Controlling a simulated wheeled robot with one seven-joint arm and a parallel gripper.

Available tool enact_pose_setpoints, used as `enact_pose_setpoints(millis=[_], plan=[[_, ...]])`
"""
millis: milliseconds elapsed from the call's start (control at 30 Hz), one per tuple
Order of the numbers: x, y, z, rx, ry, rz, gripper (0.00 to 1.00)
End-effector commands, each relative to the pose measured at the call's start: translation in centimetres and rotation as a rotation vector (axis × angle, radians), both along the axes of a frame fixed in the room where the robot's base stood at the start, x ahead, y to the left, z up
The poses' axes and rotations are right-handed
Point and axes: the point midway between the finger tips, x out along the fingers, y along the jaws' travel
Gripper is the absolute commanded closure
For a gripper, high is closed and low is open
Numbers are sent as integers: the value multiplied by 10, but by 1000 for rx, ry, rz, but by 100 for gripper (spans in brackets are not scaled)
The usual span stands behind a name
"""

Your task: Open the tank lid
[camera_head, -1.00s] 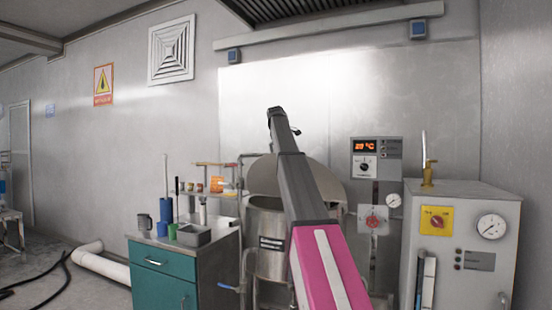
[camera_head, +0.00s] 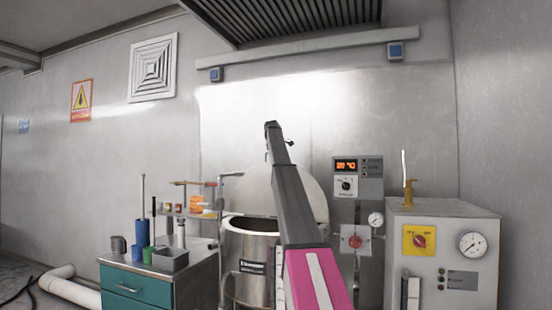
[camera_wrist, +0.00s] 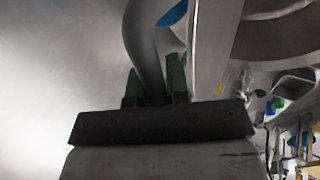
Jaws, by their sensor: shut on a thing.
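The steel tank (camera_head: 250,262) stands in the middle of the head view, partly behind my arm. Its round lid (camera_head: 312,200) is swung up behind the tank and stands steeply tilted. The dark mouth of the tank shows below it. In the wrist view, my gripper (camera_wrist: 153,84) has its green fingers on either side of a grey curved bar (camera_wrist: 143,40), which looks like the lid's handle, and is shut on it.
A teal cabinet (camera_head: 137,287) with cups and a tray (camera_head: 170,259) stands left of the tank. A control panel (camera_head: 346,178) and a grey cabinet with a gauge (camera_head: 472,243) stand on the right. A ceiling vent hood (camera_head: 290,18) hangs above.

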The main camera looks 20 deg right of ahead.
Motion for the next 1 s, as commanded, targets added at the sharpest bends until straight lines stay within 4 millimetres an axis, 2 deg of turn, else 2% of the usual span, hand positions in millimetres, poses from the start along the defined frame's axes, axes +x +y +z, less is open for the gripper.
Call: enact_pose_setpoints(millis=[433,467,500,533,1000], plan=[[1,-1,-3,2,5,-1,100],[1,-1,-3,2,5,-1,75],[1,-1,-4,2,5,-1,62],[1,-1,-3,2,4,-1,59],[-2,1,5,1,1,0,59]])
